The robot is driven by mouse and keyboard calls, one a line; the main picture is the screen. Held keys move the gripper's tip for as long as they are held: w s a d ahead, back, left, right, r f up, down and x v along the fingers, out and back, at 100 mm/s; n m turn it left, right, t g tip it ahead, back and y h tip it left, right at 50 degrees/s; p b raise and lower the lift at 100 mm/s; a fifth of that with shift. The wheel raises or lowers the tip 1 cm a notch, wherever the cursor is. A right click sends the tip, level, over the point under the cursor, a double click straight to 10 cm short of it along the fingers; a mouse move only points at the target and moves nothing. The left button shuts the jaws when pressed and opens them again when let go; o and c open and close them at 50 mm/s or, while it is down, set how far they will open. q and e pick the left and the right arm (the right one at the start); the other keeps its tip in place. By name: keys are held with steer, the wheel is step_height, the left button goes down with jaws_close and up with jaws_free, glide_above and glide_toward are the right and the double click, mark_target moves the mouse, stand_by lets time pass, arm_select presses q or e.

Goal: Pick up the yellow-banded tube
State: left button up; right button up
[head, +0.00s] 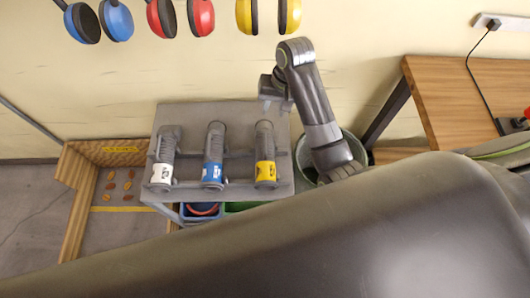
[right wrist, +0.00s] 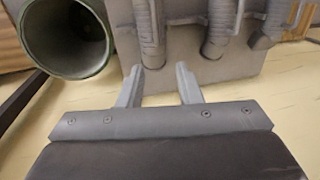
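The yellow-banded tube (head: 265,160) is a grey ribbed tube with a yellow band at its near end, the rightmost of three on the grey rack board (head: 195,120). My right gripper (head: 272,100) is above the board's back edge, near this tube's far end. In the right wrist view, my right gripper (right wrist: 160,72) is open and empty. The end of the leftmost tube (right wrist: 151,45), beside the bin, shows between and beyond its fingertips; its band is out of frame. Whether the fingers touch it cannot be told. My left gripper is not in view.
A white-banded tube (head: 164,160) and a blue-banded tube (head: 214,155) lie left of the yellow one. A round grey-green bin (right wrist: 68,35) stands right of the board in the head view. Coloured ear defenders (head: 270,12) hang above. A wooden bench (head: 450,95) is at right.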

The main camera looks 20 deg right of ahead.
glide_toward(265, 137)
steer(key=f, duration=0.1)
steer(key=a+f, duration=0.1)
steer(key=f, duration=0.1)
steer(key=f+p, duration=0.1)
steer(key=f, duration=0.1)
steer(key=shift+w+a, duration=0.25)
steer(key=shift+a, duration=0.1)
steer(key=shift+s+f, duration=0.1)
steer(key=shift+f, duration=2.15)
steer(key=shift+a+f, duration=0.15)
steer(key=shift+f, duration=0.35)
jaws_close()
